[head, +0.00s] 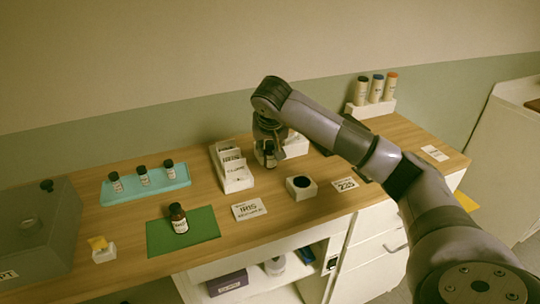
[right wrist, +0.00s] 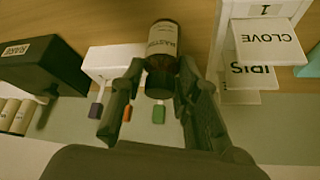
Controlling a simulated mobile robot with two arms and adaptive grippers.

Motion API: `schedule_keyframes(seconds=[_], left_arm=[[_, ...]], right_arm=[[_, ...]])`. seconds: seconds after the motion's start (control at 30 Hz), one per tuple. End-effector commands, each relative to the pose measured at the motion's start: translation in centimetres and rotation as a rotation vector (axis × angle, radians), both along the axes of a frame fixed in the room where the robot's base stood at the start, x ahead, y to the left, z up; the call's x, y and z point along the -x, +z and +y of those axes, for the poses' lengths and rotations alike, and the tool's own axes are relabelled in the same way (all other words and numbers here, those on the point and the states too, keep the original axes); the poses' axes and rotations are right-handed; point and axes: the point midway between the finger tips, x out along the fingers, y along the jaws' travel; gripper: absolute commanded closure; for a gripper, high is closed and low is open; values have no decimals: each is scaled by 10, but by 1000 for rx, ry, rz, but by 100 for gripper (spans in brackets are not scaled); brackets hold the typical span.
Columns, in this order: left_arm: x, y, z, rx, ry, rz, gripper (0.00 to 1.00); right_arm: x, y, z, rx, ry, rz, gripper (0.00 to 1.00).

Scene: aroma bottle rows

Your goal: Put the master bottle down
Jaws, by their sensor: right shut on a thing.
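The master bottle (right wrist: 163,42) is dark brown with a white label and a black cap. In the right wrist view it sits between the fingers of my right gripper (right wrist: 160,80), which is shut on it near the cap. In the head view the same bottle (head: 270,158) hangs upright below my right gripper (head: 268,145), between the card holder and a white block at the back of the table. I cannot tell whether its base touches the wood (head: 334,164). My left gripper is out of view.
A card holder (head: 238,180) stands close left of the bottle, and a white block (head: 297,147) close right. Nearer are a dark-topped white block (head: 301,192) and cards. A brown bottle (head: 179,224) stands on a green mat (head: 205,226). A teal tray (head: 120,198) holds three bottles.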

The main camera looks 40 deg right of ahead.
Motion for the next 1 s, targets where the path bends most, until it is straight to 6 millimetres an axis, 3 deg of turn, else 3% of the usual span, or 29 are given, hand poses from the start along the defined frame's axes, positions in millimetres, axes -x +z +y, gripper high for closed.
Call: schedule_keyframes(seconds=[0.23,0.67,0.7,1.0], left_arm=[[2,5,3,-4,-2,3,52],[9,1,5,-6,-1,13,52],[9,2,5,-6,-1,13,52],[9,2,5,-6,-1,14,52]], right_arm=[[1,-33,1,0,1,4,99],[0,-40,0,1,0,2,99],[0,-39,0,1,0,2,68],[0,-39,0,0,1,3,51]])
